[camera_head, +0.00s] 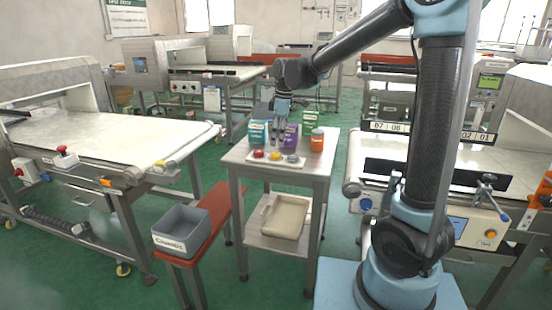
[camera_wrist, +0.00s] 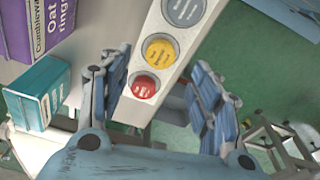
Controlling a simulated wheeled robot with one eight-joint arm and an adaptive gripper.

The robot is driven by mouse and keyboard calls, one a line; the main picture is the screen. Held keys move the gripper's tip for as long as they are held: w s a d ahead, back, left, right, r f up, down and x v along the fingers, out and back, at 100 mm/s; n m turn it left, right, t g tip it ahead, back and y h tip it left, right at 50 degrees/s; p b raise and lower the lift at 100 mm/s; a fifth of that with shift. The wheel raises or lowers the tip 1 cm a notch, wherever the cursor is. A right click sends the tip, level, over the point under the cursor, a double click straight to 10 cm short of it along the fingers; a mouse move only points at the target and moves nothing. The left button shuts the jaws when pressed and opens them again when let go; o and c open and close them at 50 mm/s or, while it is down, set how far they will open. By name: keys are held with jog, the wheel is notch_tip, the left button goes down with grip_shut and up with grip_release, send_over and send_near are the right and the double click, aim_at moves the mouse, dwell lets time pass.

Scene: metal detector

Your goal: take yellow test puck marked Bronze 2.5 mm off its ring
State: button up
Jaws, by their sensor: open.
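The yellow puck (camera_wrist: 161,50) sits in its ring on a white holder strip (camera_wrist: 188,58), between a red puck (camera_wrist: 144,86) and a grey puck (camera_wrist: 184,9). Its print is too small to read surely. In the head view the yellow puck (camera_head: 275,155) is in the middle of the row on the small table. My gripper (camera_head: 283,108) hangs above the table, pointing down. In the wrist view my gripper (camera_wrist: 160,92) is open and empty, its fingers on either side of the strip's red-puck end, apart from the pucks.
A teal box (camera_head: 258,132), a purple box (camera_head: 291,136), a green box (camera_head: 310,118) and an orange jar (camera_head: 317,139) stand close behind the strip. A grey bin (camera_head: 182,231) sits on a red bench. A beige tray (camera_head: 285,216) lies on the lower shelf.

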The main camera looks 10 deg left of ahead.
aim_at(276, 154)
jog(key=shift+a+f, duration=0.25)
jog(key=shift+f, duration=1.3)
jog(key=shift+a+f, duration=0.2)
jog(key=shift+f, duration=1.3)
jog(key=c, duration=1)
